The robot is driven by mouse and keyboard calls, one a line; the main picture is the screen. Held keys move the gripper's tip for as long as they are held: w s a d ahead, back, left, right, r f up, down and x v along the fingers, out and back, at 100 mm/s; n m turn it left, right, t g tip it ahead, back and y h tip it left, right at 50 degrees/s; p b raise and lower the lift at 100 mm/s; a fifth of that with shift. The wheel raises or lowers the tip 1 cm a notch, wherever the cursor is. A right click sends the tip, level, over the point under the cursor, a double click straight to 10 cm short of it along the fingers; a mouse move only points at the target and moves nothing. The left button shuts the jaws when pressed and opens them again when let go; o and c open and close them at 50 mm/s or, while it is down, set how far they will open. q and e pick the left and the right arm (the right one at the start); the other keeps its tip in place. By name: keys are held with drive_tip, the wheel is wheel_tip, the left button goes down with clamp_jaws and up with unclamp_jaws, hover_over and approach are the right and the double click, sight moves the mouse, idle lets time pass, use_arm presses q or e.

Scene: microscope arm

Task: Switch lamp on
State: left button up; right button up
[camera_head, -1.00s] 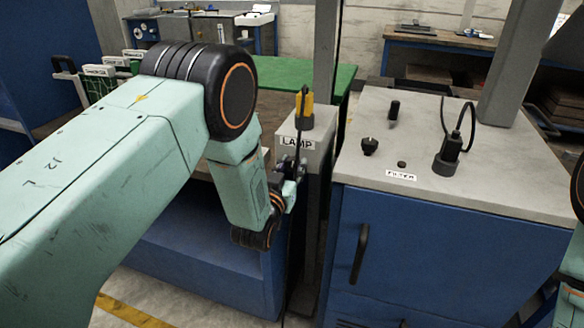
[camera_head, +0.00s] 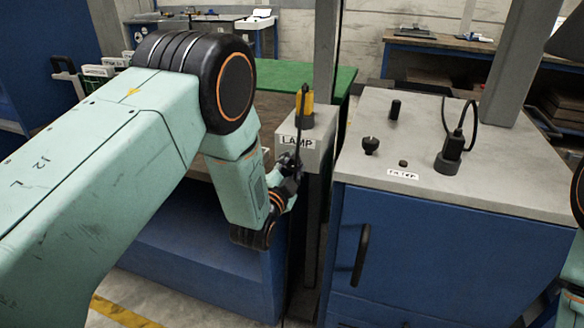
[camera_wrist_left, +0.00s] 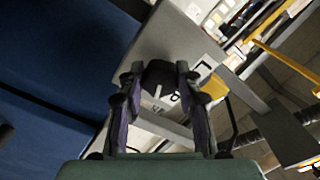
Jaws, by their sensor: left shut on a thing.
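The lamp box (camera_head: 320,142) is a grey box on a post with a white LAMP label (camera_head: 297,141) near its top edge. A yellow-and-black connector (camera_head: 307,107) stands on top of it. My left gripper (camera_head: 291,167) is at the front of the box, just below the label. In the left wrist view my left gripper (camera_wrist_left: 158,75) is shut on a round black knob (camera_wrist_left: 160,74) on the grey box face, a finger on each side. The knob is hidden in the head view. No lit lamp is seen. My right gripper is out of view.
A blue cabinet (camera_head: 430,250) with a grey top stands to the right. Its top holds black knobs (camera_head: 370,145), a black plug (camera_head: 451,152) with a cable, and a FILTER label (camera_head: 402,174). A green-topped table (camera_head: 285,73) is behind. A grey post rises behind the lamp box.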

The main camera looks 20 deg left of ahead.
use_arm(q)
drive_tip(key=shift+m+b, duration=0.35)
drive_tip(key=shift+m, duration=1.85)
drive_tip(key=o, duration=1.2)
drive_tip(key=shift+c, duration=0.2)
drive_tip(key=shift+s, duration=0.1)
drive_tip(key=s, duration=1.2)
drive_tip(key=shift+a, duration=0.2)
drive_tip(key=shift+w, duration=0.1)
